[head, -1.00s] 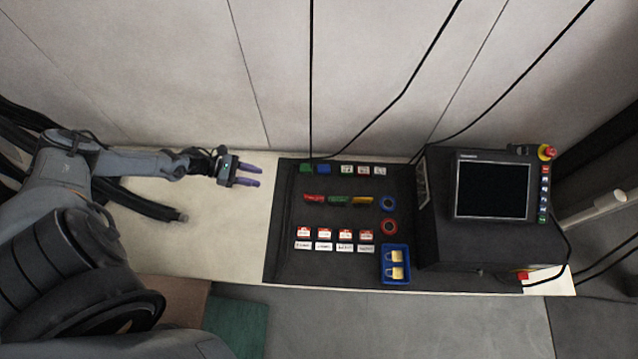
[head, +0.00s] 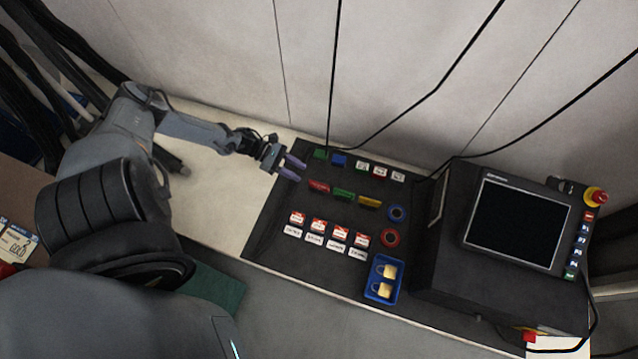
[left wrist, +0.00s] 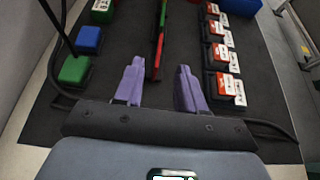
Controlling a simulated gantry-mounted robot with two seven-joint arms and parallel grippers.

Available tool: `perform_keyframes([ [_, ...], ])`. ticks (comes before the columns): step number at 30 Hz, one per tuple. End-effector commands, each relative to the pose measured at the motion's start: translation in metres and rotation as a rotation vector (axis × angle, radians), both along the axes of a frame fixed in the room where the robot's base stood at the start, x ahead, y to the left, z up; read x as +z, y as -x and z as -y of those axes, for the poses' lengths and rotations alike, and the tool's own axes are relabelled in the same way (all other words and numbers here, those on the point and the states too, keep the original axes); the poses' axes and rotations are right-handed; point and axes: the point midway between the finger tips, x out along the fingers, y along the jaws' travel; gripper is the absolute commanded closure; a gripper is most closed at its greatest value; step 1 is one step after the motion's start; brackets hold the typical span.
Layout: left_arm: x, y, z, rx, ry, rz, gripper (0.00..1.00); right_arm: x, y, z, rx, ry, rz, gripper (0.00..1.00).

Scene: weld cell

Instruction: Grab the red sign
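A red sign-like strip (head: 318,186) lies on the black mat (head: 268,222), at the left end of a row with a green strip (head: 343,194) and a yellow one (head: 368,201). My left gripper (head: 300,170) is open and empty, just up and left of the red strip. In the left wrist view, a thin red and green edge (left wrist: 158,50) stands ahead, between the lines of the two purple fingers (left wrist: 160,68). My right gripper is not in view.
Several red-and-white tags (head: 297,217) stand in a row on the mat. Green and blue blocks (head: 339,160) sit near the wall. A blue tray (head: 373,292) holds padlocks. A black console (head: 455,270) stands at right. Cables hang in front of the wall.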

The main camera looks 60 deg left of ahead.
Motion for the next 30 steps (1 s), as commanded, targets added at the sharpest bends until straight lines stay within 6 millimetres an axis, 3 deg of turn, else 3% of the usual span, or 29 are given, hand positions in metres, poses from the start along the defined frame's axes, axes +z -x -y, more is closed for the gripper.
perform_keyframes([
  [12,-0.025,-0.028,0.032,0.000,0.002,0.003,0.61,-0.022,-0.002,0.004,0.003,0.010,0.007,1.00],
  [20,-0.032,-0.036,0.041,-0.001,0.002,0.001,0.61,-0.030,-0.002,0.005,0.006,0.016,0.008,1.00],
  [30,-0.053,-0.059,0.066,-0.001,0.003,0.002,0.61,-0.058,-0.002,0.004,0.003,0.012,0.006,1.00],
])
